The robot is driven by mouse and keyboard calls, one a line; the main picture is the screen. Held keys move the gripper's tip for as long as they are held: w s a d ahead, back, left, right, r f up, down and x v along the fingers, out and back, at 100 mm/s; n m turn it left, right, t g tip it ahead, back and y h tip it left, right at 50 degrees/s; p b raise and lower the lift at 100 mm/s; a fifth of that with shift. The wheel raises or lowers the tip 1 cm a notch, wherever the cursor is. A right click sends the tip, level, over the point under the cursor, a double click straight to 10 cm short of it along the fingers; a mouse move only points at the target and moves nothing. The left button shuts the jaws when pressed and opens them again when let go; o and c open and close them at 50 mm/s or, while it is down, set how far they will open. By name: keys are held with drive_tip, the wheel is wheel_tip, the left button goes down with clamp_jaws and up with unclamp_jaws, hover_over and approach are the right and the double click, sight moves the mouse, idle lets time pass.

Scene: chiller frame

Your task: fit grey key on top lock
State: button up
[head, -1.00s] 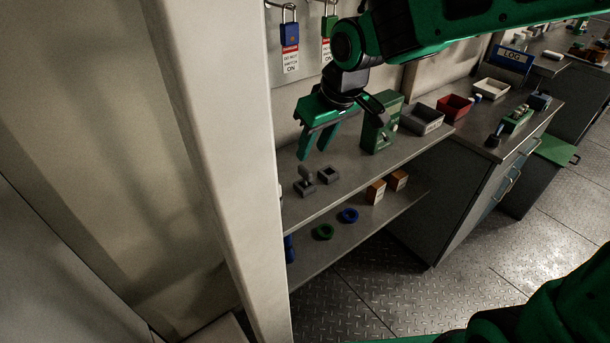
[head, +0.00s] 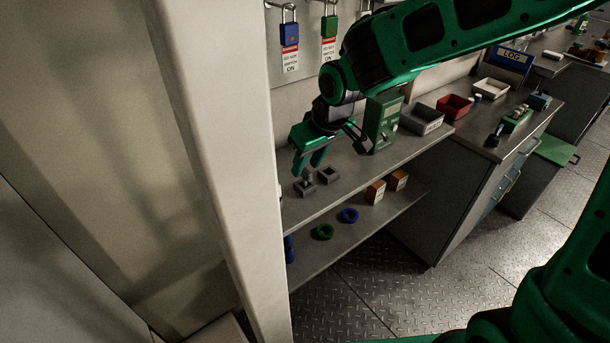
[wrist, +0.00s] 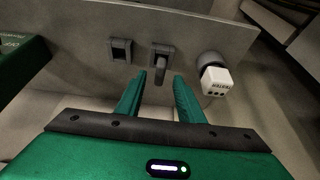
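The grey key (wrist: 160,67) stands upright in a grey holder (wrist: 162,49) on the upper shelf. In the head view the holder (head: 302,189) shows just below my gripper (head: 306,172), whose fingers hide part of the key. In the wrist view my gripper (wrist: 160,77) is open, with one finger on each side of the key's near end. I see no contact. A second grey block with a square opening (wrist: 121,50) is beside the holder, and also shows in the head view (head: 328,175). I cannot tell which thing is the top lock.
A green box (head: 383,124) and a grey bin (head: 422,119) stand farther back on the shelf. Blue (head: 289,34) and green (head: 331,26) padlocks hang above. A white-faced block (wrist: 216,80) is right of the holder. A pale post (head: 215,150) borders the shelf's left.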

sight(305, 169)
drive_tip(key=shift+x, duration=1.85)
drive_tip(key=shift+d, duration=0.1)
clamp_jaws()
